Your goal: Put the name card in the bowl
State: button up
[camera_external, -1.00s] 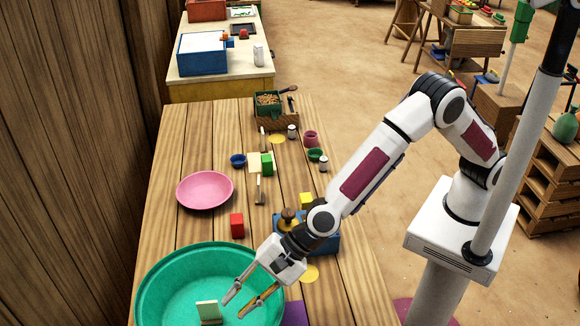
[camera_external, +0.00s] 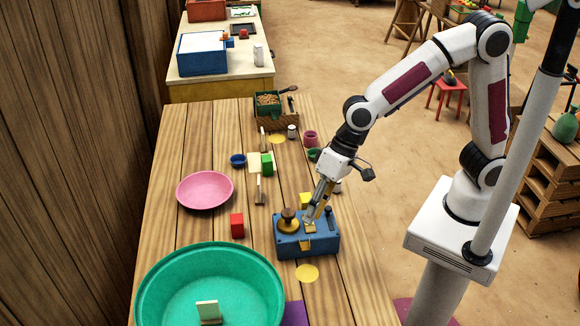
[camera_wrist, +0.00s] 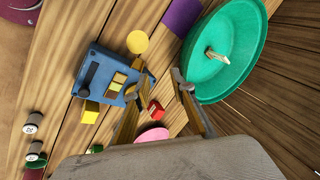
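A small cream card (camera_external: 206,308), which looks like the name card, stands in the large green bowl (camera_external: 270,272) at the front of the table. In the wrist view the card (camera_wrist: 217,56) rests inside the green bowl (camera_wrist: 250,62), clear of my fingers. My gripper (camera_external: 311,222) is above the blue box, behind and to the right of the green bowl. Its two fingers are spread with nothing between them, as the wrist view shows (camera_wrist: 155,92).
The blue box (camera_external: 308,243) with a brass knob stands under my gripper. A red block (camera_external: 237,225), a pink dish (camera_external: 205,189) and a yellow disc (camera_external: 307,273) lie nearby. Small cups and blocks stand farther back. The table's left strip is clear.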

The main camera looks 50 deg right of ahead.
jog(key=s+d+r+t+h, duration=0.1)
jog(key=s+d+r, duration=0.2)
jog(key=d, duration=1)
jog(key=s+d+r+t+h, duration=0.1)
jog(key=s+d+r+h, duration=0.1)
jog(key=d, duration=1.2)
jog(key=s+d+r+t+h, duration=0.2)
jog(key=s+d+r, duration=0.2)
jog(key=d, duration=0.9)
jog(key=shift+d+r+m, duration=0.25)
jog(key=shift+r+m, duration=0.05)
